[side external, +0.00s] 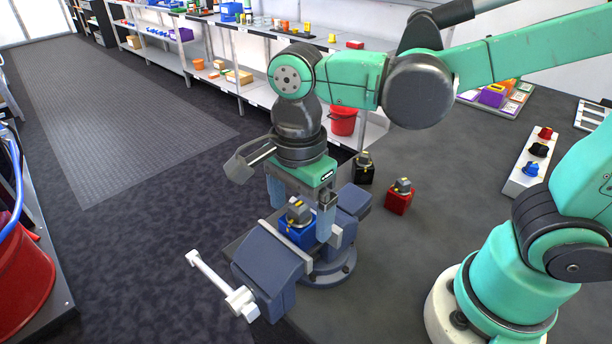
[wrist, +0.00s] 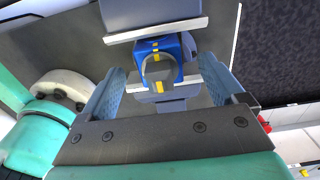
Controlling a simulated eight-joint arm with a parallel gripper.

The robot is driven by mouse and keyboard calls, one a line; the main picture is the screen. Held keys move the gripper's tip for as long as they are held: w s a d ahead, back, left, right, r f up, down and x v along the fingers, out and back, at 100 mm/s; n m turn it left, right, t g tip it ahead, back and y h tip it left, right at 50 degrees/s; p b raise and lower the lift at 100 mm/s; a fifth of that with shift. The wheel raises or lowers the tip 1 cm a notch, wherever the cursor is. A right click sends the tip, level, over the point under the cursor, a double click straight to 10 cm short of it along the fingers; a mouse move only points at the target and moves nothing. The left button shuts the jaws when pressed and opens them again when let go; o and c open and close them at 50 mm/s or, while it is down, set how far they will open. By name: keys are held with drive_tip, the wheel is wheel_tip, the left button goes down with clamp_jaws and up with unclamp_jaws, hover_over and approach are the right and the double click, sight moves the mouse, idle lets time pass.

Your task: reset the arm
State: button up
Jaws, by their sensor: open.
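My gripper (side external: 301,207) points down over the vise (side external: 272,259), its blue fingers apart on either side of a blue block with a grey knob (side external: 297,230). The blue block sits between the vise jaws, its grey knob with a yellow mark on top. In the wrist view my gripper (wrist: 162,88) is open, with gaps between each finger and the blue block (wrist: 186,49). The lower part of the block is hidden by the vise in the side view.
A black block with a knob (side external: 363,171) and a red block with a knob (side external: 399,199) stand on the table behind the vise. A white strip with coloured knobs (side external: 522,176) lies at the right. The vise handle (side external: 215,279) sticks out front left. Shelves line the back.

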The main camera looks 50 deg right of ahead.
drive_tip(key=shift+r, duration=2.6)
drive_tip(key=shift+w+d+f+n, duration=0.1)
drive_tip(key=shift+d+n, duration=0.2)
drive_tip(key=shift+n, duration=0.2)
drive_tip(key=d+n+t, duration=0.1)
drive_tip(key=n, duration=0.1)
drive_tip(key=d+f+n+t, duration=0.1)
drive_tip(key=n, duration=0.1)
drive_tip(key=w+d+n+t, duration=0.1)
drive_tip(key=d+n, duration=0.1)
drive_tip(key=shift+f+y, duration=0.25)
drive_tip(key=shift+y, duration=0.05)
drive_tip(key=d+n+t, duration=0.1)
drive_tip(key=n, duration=0.2)
drive_tip(key=d+f+n+t, duration=0.1)
drive_tip(key=d+n, duration=0.1)
drive_tip(key=n, duration=0.1)
drive_tip(key=w+d+n+t, duration=0.1)
drive_tip(key=d+n, duration=0.1)
drive_tip(key=n, duration=0.1)
drive_tip(key=shift+f, duration=0.3)
drive_tip(key=shift+d+f+n+t, duration=0.1)
drive_tip(key=shift+d+n+t, duration=0.4)
drive_tip(key=shift+n, duration=0.5)
drive_tip(key=shift+a, duration=0.15)
